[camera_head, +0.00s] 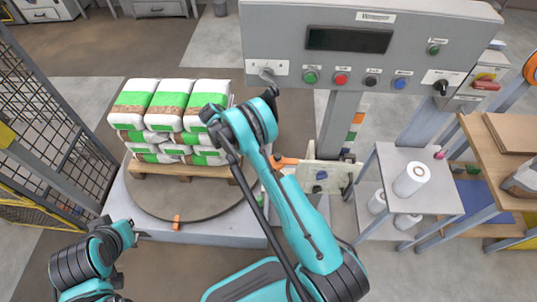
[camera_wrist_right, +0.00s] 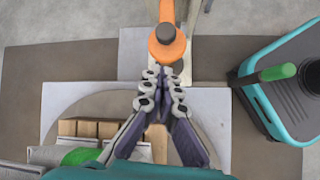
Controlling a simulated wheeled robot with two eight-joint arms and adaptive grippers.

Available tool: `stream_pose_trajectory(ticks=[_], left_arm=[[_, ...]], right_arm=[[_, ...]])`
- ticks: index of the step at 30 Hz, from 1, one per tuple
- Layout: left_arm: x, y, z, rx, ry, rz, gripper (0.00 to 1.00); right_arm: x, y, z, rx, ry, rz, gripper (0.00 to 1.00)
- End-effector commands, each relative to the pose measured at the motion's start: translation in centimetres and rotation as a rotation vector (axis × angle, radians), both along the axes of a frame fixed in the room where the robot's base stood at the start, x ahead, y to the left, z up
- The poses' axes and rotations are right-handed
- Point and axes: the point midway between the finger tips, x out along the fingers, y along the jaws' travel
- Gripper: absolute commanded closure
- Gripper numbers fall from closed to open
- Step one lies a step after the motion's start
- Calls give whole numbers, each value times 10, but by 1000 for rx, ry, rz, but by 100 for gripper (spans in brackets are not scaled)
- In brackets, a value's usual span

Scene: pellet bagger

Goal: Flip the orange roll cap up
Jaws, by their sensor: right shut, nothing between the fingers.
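The orange roll cap (camera_head: 285,161) sticks out to the left from the pale plate of the film carriage (camera_head: 325,176), under the control panel. In the right wrist view the orange cap (camera_wrist_right: 168,52) stands at top centre, with a dark round spot on it. My right gripper (camera_wrist_right: 163,74) is shut and empty, its fingertips just below the cap's lower end; I cannot tell whether they touch. In the head view my right arm hides that gripper. My left gripper (camera_head: 138,236) is at lower left, far from the cap; its fingers are too small to read.
Stacked green and white bags (camera_head: 175,112) stand on a wooden pallet (camera_head: 185,172) on the round turntable (camera_head: 195,208). The control panel (camera_head: 300,50) is above the carriage. A grey shelf (camera_head: 420,170) with white rolls (camera_head: 411,179) stands to the right. A mesh fence (camera_head: 55,135) is at left.

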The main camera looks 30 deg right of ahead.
Motion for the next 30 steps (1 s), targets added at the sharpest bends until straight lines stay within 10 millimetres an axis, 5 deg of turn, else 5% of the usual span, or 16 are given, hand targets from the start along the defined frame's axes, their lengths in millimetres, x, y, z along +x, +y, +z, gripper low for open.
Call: stream_pose_trajectory(ticks=[8, 21, 30], left_arm=[[0, 0, -2, 0, 0, 0, 100], [0, 0, -32, 0, 0, 0, 100], [0, 0, -39, 0, 0, 0, 100]], right_arm=[[-1, -3, -4, 1, -1, -1, 100], [-17, -42, -64, 0, -2, -1, 100], [-22, -55, -80, 1, -2, 0, 100]])
